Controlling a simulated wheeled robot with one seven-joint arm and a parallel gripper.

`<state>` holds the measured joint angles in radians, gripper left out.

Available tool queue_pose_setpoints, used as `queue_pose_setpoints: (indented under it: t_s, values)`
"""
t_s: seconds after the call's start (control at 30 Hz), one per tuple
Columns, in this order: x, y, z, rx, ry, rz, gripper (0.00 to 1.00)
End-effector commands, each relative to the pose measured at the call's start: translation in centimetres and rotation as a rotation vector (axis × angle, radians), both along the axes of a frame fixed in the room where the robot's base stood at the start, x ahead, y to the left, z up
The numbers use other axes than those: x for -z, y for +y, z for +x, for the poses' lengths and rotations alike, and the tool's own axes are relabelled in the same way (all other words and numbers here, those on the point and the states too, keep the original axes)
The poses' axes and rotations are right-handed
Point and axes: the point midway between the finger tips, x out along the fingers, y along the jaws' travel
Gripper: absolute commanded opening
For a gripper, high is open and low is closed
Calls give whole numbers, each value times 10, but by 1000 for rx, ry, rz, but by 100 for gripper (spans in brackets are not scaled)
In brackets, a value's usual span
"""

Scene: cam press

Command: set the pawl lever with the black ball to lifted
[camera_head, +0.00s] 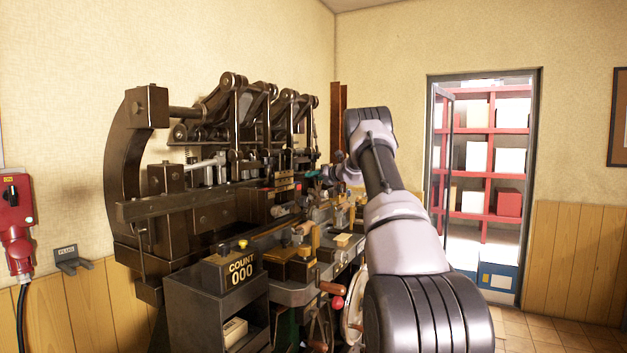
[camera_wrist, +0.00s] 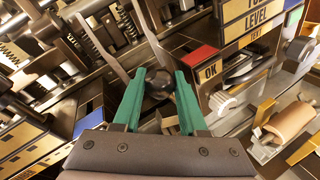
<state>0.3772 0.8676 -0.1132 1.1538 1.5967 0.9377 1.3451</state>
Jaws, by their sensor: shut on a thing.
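The black ball (camera_wrist: 159,84) of the pawl lever sits between the green fingers of my gripper (camera_wrist: 160,88) in the wrist view. The fingers are shut on the ball, one on each side. A grey metal strip runs up from near the left fingertip, but I cannot tell whether it is the pawl lever's arm. In the head view my gripper (camera_head: 318,174) is small beside the press (camera_head: 200,200), at its far end. The ball cannot be made out there.
Springs and levers crowd the left. In the head view, a COUNT box (camera_head: 240,270) stands in front and an open doorway (camera_head: 485,180) is at right.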

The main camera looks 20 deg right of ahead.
Motion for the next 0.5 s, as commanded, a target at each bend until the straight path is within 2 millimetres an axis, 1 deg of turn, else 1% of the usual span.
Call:
queue_pose_setpoints:
  t_s: [0.03,0.5]
  values:
    - [3,-1,0,2,12,11,0]
    - [3,-1,0,1,27,31,0]
